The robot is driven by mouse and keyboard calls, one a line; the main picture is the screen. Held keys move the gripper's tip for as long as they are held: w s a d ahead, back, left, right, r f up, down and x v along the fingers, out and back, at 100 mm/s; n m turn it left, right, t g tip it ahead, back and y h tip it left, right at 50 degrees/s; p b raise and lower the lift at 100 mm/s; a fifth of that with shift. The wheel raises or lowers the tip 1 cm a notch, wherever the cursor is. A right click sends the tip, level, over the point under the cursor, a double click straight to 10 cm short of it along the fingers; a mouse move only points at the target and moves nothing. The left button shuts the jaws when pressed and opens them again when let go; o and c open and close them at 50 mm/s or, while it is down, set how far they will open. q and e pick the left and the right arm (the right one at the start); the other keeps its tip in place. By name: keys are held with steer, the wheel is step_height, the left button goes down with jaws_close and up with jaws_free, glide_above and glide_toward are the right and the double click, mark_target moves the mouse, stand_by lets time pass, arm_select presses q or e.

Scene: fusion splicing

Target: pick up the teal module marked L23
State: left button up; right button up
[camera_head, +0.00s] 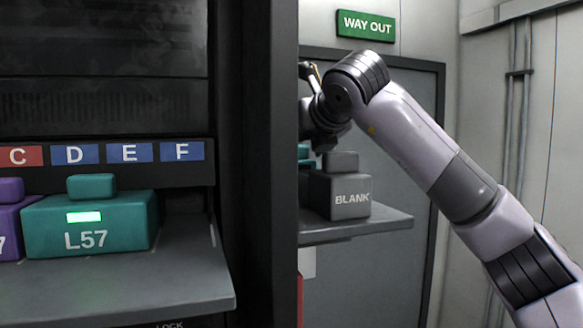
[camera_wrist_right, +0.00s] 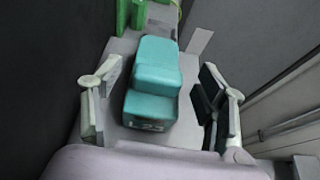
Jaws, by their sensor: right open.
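The teal module (camera_wrist_right: 154,82) stands on a grey shelf in the right wrist view, and the label on its near face seems to read L23, though it is small and blurred. My right gripper (camera_wrist_right: 158,95) is open, with one finger on each side of the module and a gap on both sides. In the head view, my right gripper (camera_head: 314,112) is partly hidden behind the dark rack post. Only a thin teal sliver (camera_head: 303,153) shows below it, beside the post. My left gripper is not in view.
A grey module marked BLANK (camera_head: 340,196) stands on the small shelf (camera_head: 385,222), close below my right wrist. The dark rack post (camera_head: 270,150) is just left of it. A teal L57 module (camera_head: 90,225) sits on the rack shelf. Green parts (camera_wrist_right: 130,14) lie beyond the module.

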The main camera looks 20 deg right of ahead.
steer(key=shift+s, duration=0.1)
steer(key=shift+s, duration=0.1)
steer(key=shift+c, duration=1.4)
steer(key=c, duration=0.4)
steer(key=shift+r, duration=0.1)
jaws_close()
